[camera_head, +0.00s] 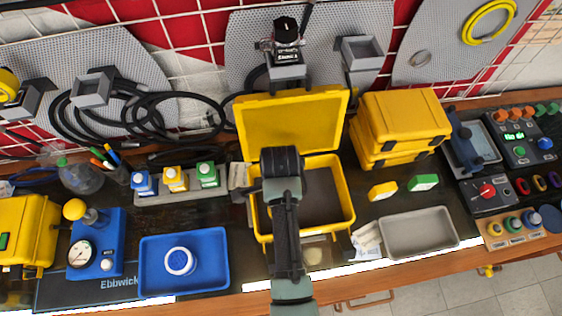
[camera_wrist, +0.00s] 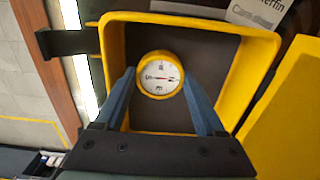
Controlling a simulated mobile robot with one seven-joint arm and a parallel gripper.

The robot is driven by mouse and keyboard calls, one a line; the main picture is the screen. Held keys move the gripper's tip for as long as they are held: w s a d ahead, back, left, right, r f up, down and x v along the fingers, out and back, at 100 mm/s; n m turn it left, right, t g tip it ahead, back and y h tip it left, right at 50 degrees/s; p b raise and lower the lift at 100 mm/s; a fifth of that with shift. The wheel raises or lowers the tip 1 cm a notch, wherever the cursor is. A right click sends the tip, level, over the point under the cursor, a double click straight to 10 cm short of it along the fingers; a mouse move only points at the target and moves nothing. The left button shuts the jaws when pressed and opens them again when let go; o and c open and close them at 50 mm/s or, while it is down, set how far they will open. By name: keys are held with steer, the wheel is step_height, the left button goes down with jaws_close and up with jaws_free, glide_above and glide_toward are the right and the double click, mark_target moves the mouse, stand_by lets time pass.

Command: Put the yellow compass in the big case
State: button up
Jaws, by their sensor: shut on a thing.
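The big case (camera_head: 348,200) is yellow with a dark inside and stands open in the middle of the bench, its lid (camera_head: 290,122) raised at the back. In the wrist view its yellow rim (camera_wrist: 112,62) surrounds the view of the dark floor. The yellow compass (camera_wrist: 160,76), round with a white dial and a red mark, is held between the blue fingers of my gripper (camera_wrist: 158,82). It appears over the case's opening; its height above the floor is hard to tell. In the head view my arm hides the compass and the fingertips.
Stacked yellow cases (camera_head: 400,122) stand right of the lid. A grey tray (camera_head: 418,233) and yellow and green blocks (camera_head: 383,190) lie to the right. A blue tray (camera_head: 183,262) with a white ring lies to the left. Small bottles (camera_head: 176,180) stand back left.

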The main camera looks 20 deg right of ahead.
steer(key=shift+f, duration=1.2)
steer(key=o, duration=1.3)
steer(key=shift+f, duration=0.1)
steer(key=shift+o, duration=0.2)
step_height(320, 180, up, 12)
steer(key=shift+s, duration=0.1)
